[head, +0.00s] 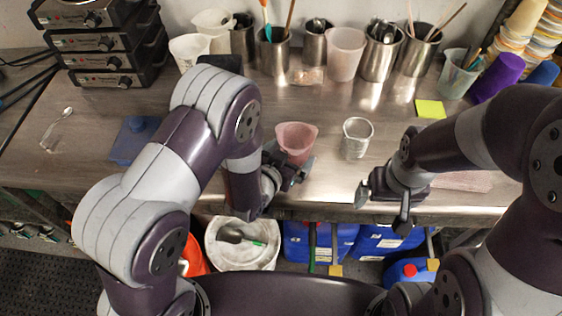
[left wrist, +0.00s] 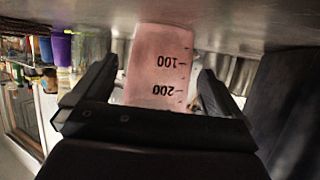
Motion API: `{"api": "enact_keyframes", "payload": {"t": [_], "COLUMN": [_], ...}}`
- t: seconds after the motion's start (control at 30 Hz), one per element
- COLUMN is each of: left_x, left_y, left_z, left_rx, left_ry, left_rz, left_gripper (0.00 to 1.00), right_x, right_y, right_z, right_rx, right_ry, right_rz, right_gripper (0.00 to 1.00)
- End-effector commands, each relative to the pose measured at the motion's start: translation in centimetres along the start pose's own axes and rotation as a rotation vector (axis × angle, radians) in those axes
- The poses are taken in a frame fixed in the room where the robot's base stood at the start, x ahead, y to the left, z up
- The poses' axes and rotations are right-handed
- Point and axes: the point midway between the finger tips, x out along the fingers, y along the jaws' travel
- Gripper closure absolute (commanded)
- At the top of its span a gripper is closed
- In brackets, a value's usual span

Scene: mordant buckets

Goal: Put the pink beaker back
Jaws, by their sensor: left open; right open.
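The pink beaker (head: 297,137) stands upright near the front middle of the steel table. In the left wrist view the same pink beaker (left wrist: 160,62), marked 100 and 200, appears upside down between the two black fingers. My left gripper (head: 287,165) is open, with its fingers on either side of the beaker; a gap shows beside it, so it is not clasped. The gripper hides the beaker's lower part in the head view. My right gripper (head: 382,205) is open and empty over the table's front edge.
A clear measuring cup (head: 357,138) stands just right of the pink beaker. A pale pinkish beaker (head: 345,54) stands among steel tool pots at the back. A blue block (head: 134,140) lies at left. A yellow note (head: 430,109) lies at right. Buckets and blue canisters stand below the front edge.

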Motion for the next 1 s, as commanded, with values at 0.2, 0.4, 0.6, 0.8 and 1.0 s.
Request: {"api": "enact_keyframes", "payload": {"t": [0.2, 0.4, 0.6, 0.8, 1.0], "left_x": [-5.2, -9.6, -11.1, -11.1, -10.5], "left_y": [0.0, 0.0, 0.0, 0.0, -1.1], "left_z": [0.1, 0.1, 0.1, 0.1, 0.3], "left_rx": [0.000, 0.000, 0.000, 0.000, -0.016], "left_ry": [0.000, 0.001, -0.001, -0.001, -0.078], "left_rz": [0.000, 0.000, 0.000, 0.000, -0.030], "left_gripper": [0.00, 0.00, 0.00, 0.00, 0.00], "right_x": [0.4, 0.5, 0.5, 0.5, 0.5], "right_y": [0.0, 0.0, 0.0, 0.0, 0.0], "right_z": [0.1, 0.1, 0.1, 0.1, 0.1], "right_rx": [0.000, 0.000, 0.000, 0.000, 0.000], "right_ry": [-0.001, -0.001, -0.001, -0.001, -0.001], "right_rz": [0.000, 0.000, 0.000, 0.000, 0.000], "right_gripper": [0.02, 0.02, 0.02, 0.02, 0.02]}}
